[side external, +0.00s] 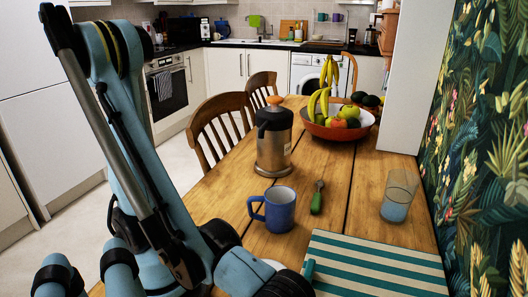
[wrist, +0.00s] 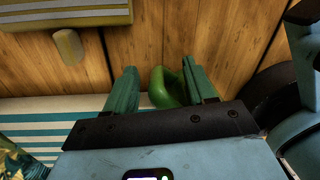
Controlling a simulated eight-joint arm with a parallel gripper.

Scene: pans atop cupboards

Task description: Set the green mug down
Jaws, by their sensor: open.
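In the wrist view, the two teal fingers of my gripper (wrist: 158,88) are open. A rounded green thing, which looks like the green mug (wrist: 164,88), shows between them, closer to the right finger. A curved part like a handle runs up beside that finger. Most of it is hidden behind the gripper body, and I cannot tell whether it touches the finger or rests on the table. I do not make out the green mug in the side view, where my gripper is mostly cut off at the bottom edge.
A striped mat (side external: 370,268) lies at the front right. Bare wood lies left of the blue mug.

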